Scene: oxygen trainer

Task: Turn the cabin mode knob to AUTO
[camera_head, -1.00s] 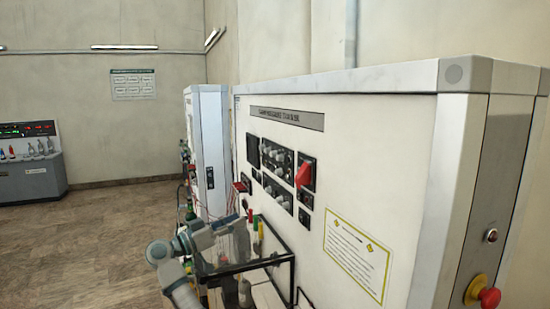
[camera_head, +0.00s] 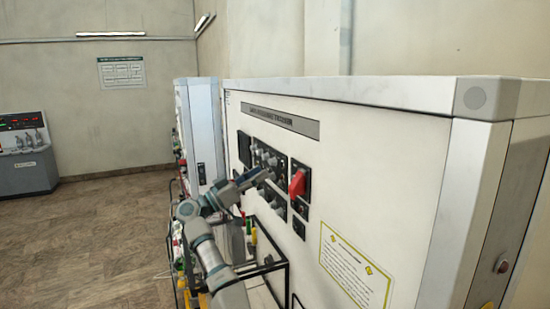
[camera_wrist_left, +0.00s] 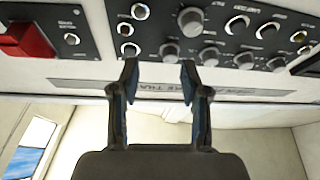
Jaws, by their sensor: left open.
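The panel of grey knobs (camera_head: 268,160) is on the upright white cabinet face (camera_head: 370,190) in the head view. My left gripper (camera_head: 262,176) is in front of this panel and hides part of it. In the left wrist view, the gripper (camera_wrist_left: 158,72) is open and empty, its two fingers spread towards the panel. A grey knob (camera_wrist_left: 169,52) shows between the fingertips, with a larger grey knob (camera_wrist_left: 191,20) beyond it. The labels are too small to read, so I cannot tell which knob is the cabin mode knob or its setting. My right gripper is out of view.
A red handle (camera_head: 297,183) stands out right of the knobs; it also shows in the wrist view (camera_wrist_left: 28,38). A yellow-edged notice (camera_head: 355,268) is lower right. Open floor lies left.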

